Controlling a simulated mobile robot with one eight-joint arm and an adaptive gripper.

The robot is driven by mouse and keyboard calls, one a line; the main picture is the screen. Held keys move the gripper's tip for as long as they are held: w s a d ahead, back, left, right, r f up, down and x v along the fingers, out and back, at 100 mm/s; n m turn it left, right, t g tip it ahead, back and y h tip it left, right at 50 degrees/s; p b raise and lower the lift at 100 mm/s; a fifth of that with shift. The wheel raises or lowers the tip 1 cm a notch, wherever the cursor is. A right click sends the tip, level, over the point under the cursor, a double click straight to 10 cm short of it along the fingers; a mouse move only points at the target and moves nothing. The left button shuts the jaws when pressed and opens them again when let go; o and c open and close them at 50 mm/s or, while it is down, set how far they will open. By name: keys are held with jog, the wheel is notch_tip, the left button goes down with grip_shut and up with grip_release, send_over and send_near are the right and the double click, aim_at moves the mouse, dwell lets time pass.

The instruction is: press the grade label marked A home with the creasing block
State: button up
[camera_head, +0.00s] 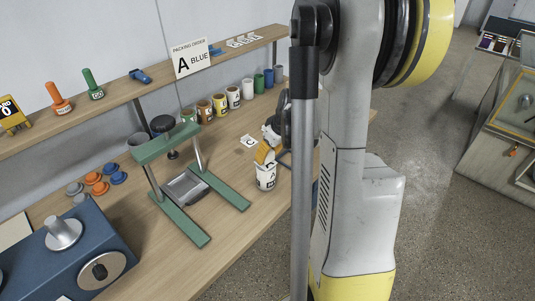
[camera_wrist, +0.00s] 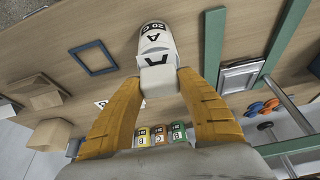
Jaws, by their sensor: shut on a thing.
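My gripper (camera_wrist: 158,84) has its two orange fingers shut on a pale grey creasing block (camera_wrist: 158,80). In the head view my gripper (camera_head: 267,152) is small and partly hidden by my arm. The block's front end meets or overlaps the side of a white tin (camera_wrist: 158,28); I cannot tell whether it touches. The tin carries a label marked A (camera_wrist: 153,38), partly above the block, with more print beyond it. In the head view the white tin (camera_head: 265,180) stands on the bench just below my gripper.
A green press frame (camera_head: 168,148) stands left of the tin. An empty blue frame (camera_wrist: 93,57) lies on the bench. Several coloured tins (camera_head: 204,109) line the back. A sign (camera_head: 192,58) reads "Packing order A blue". A blue machine (camera_head: 75,250) fills the front left.

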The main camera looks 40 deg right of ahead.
jog(key=shift+f, duration=0.1)
dwell(0.3)
jog(key=shift+f+b, duration=0.55)
jog(key=shift+b, duration=0.05)
jog(key=shift+r+p, duration=2.55)
jog(key=shift+r, duration=1.05)
jog(key=shift+f, duration=0.1)
